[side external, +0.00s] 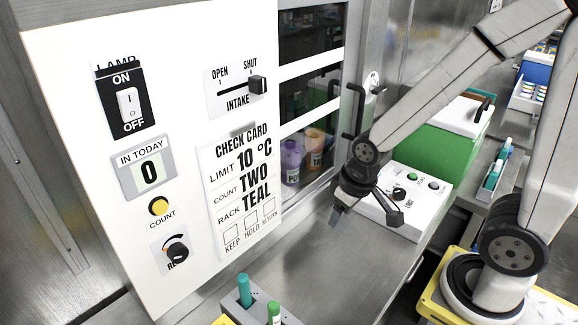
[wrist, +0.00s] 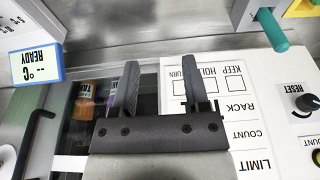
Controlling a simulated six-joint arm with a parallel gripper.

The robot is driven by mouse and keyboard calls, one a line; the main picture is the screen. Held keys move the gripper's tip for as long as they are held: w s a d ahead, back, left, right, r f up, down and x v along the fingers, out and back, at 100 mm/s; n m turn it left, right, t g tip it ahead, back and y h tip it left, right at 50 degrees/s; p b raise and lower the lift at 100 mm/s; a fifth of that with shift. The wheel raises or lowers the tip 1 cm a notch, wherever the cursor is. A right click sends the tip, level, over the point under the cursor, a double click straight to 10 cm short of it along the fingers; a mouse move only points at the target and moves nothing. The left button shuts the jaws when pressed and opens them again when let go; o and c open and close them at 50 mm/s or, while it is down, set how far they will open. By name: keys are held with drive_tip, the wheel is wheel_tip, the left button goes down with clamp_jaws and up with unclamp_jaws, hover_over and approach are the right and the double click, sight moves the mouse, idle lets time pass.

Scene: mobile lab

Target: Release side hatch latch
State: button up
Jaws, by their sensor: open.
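A round pale latch fitting with a dark knob (side external: 373,84) is on the metal frame right of the dark-windowed hatch (side external: 312,95). I take it for the side hatch latch. A black bar handle (side external: 356,108) stands just below and left of it. In the wrist view a black bent handle (wrist: 33,135) shows at left, with part of a pale round fitting (wrist: 7,160) at the edge. My gripper (side external: 339,208) hangs below the handle, over the counter, apart from the latch. In the wrist view my gripper (wrist: 161,65) has its fingers spread, with nothing between them.
A white panel (side external: 90,215) with switches, an intake slider (side external: 257,84) and a check card (side external: 240,180) stands at left. Bottles (side external: 291,160) sit behind the glass. A white control box (side external: 418,192) and green bin (side external: 436,150) are right of my gripper. The counter (side external: 340,270) in front is mostly clear.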

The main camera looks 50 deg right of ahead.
drive_tip(key=c, duration=0.6)
drive_tip(key=shift+w+d+r, duration=0.2)
drive_tip(key=shift+w+d, duration=0.05)
drive_tip(key=shift+w, duration=0.05)
clamp_jaws()
drive_tip(key=w+d+r+t, duration=0.1)
drive_tip(key=w+d+r, duration=0.3)
drive_tip(key=d, duration=0.3)
drive_tip(key=w+d+r+m, duration=0.1)
drive_tip(key=w+d+r, duration=0.2)
drive_tip(key=d, duration=0.3)
drive_tip(key=w+d+r+t, duration=0.1)
drive_tip(key=w+d+r, duration=0.3)
drive_tip(key=d, duration=0.3)
drive_tip(key=s+d+r+t, duration=0.2)
drive_tip(key=d+r, duration=0.4)
drive_tip(key=d, duration=0.4)
drive_tip(key=s+d+r+n+t, duration=0.1)
drive_tip(key=s+d+r+t, duration=0.1)
drive_tip(key=d+r, duration=0.4)
drive_tip(key=d, duration=0.4)
drive_tip(key=shift+d+r, duration=0.2)
drive_tip(key=shift+r, duration=0.15)
